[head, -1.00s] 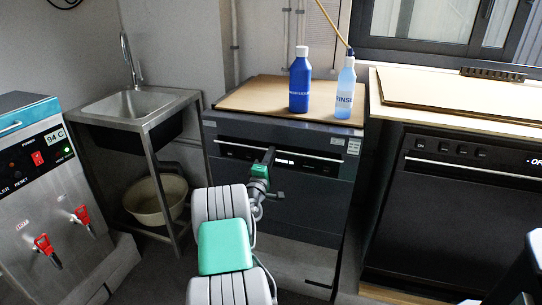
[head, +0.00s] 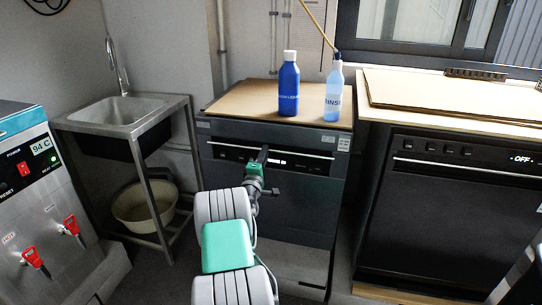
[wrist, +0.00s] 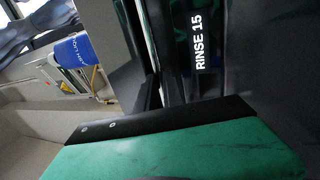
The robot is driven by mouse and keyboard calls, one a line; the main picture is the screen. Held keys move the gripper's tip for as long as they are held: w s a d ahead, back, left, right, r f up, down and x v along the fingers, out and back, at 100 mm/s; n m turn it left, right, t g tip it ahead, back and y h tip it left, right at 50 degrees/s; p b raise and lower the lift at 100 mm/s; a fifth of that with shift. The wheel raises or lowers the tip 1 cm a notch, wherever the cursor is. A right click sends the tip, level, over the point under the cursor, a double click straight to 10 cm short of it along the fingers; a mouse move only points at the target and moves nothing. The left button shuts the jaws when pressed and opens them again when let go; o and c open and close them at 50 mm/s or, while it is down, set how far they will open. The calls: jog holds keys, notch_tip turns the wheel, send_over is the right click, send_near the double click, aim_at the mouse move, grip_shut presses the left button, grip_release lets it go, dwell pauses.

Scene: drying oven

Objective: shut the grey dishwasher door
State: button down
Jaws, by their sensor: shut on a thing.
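The grey dishwasher (head: 275,150) stands in the middle of the head view. Its dark door (head: 300,200) looks upright, nearly flush with the cabinet; I cannot tell whether a small gap remains. My gripper (head: 262,158) is at the door's upper front, by the light handle strip (head: 225,147), and is shut on the handle. Its fingertips are partly hidden by my arm. In the wrist view a dark panel with a "RINSE 15" label (wrist: 197,42) is close by, and the grip itself is hard to make out.
A blue bottle (head: 288,85) and a rinse bottle (head: 333,92) stand on the dishwasher's top board. A black appliance (head: 460,215) is at right. A sink (head: 120,112), a basin (head: 145,203) and a water boiler (head: 35,180) are at left.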

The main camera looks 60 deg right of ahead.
jog(key=c, duration=1.5)
grip_release()
jog(key=shift+r, duration=0.1)
jog(key=shift+a, duration=0.1)
jog(key=v, duration=0.7)
jog(key=shift+a, duration=0.25)
